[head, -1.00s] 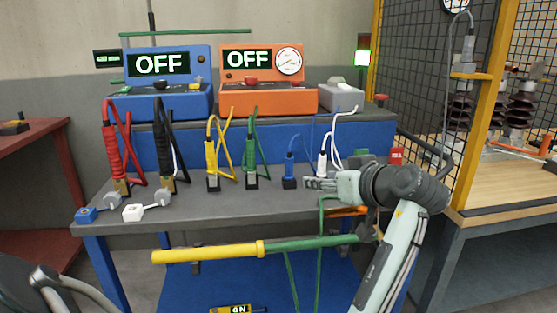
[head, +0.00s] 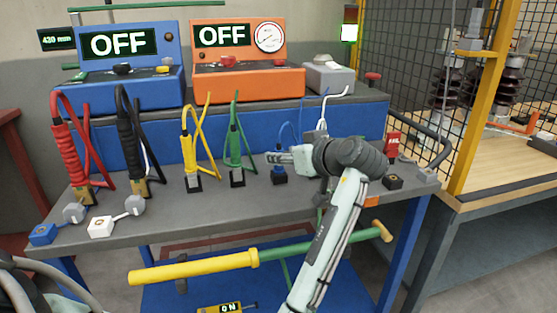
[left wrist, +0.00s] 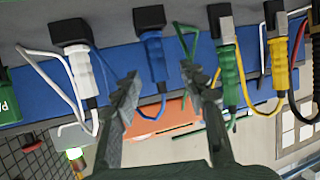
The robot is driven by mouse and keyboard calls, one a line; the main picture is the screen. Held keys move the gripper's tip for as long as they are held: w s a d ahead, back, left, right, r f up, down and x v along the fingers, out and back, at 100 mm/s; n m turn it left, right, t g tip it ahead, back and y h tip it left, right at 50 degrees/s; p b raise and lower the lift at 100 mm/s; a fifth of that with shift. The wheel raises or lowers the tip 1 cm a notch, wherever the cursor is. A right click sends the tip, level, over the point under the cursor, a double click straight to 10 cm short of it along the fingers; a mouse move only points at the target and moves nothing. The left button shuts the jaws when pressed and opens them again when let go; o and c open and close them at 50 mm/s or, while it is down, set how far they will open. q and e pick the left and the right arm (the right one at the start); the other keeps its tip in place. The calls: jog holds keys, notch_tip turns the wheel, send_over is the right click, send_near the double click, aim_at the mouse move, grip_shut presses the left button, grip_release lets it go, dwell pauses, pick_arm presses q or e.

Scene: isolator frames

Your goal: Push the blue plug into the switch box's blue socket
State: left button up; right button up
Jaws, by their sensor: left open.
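The blue plug (head: 279,169) stands upright in a small black holder on the bench, its thin blue cable rising from the top. My left gripper (head: 270,156) is open and empty by its upper part. In the left wrist view, which is upside down, the blue plug (left wrist: 152,55) appears between the spread fingers (left wrist: 160,74), and no finger is seen to grip it. I cannot make out a blue socket or tell which box is the switch box. My right gripper is not in view.
The green plug (head: 234,150) and yellow plug (head: 190,155) stand left of the blue plug. The white plug (head: 322,128) is partly hidden behind my gripper. Red (head: 70,150) and black (head: 130,150) plugs stand farther left. Blue (head: 115,85) and orange (head: 250,83) devices reading OFF stand behind.

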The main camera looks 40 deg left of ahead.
aim_at(279, 172)
pick_arm(q)
jog(key=x, duration=0.2)
jog(key=shift+w+a+f, duration=0.2)
jog(key=shift+a+f, duration=0.05)
jog(key=shift+w+a+f, duration=0.15)
jog(key=shift+a+f, duration=0.05)
jog(key=shift+a, duration=0.15)
grip_shut()
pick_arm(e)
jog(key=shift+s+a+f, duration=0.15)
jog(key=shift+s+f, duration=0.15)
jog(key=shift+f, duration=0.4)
